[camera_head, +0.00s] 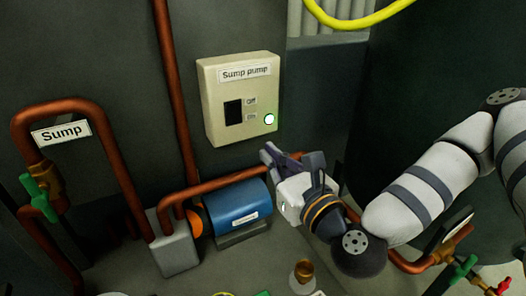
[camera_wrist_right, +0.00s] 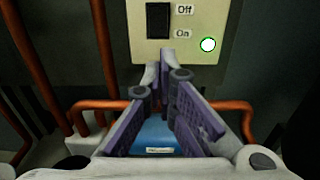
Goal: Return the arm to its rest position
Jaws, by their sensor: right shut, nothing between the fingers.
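My right gripper (camera_head: 272,152) is in front of the wall, just below the lower right of the cream sump pump switch box (camera_head: 240,98). Its purple fingers are shut with nothing between them. In the right wrist view the fingertips (camera_wrist_right: 160,62) point toward the lower part of the switch box (camera_wrist_right: 185,48), below its black rocker switch (camera_wrist_right: 158,20). The box's round light (camera_head: 269,119) glows white-green. My right arm (camera_head: 430,185) reaches in from the right. My left gripper is in neither view.
A blue pump (camera_head: 232,205) sits below the box, left of my gripper. Copper pipes (camera_head: 175,90) run along the wall and over the pump. A green-handled valve (camera_head: 38,190) is at far left; another green valve (camera_head: 462,268) is at lower right. A yellow hose (camera_head: 360,20) hangs at top.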

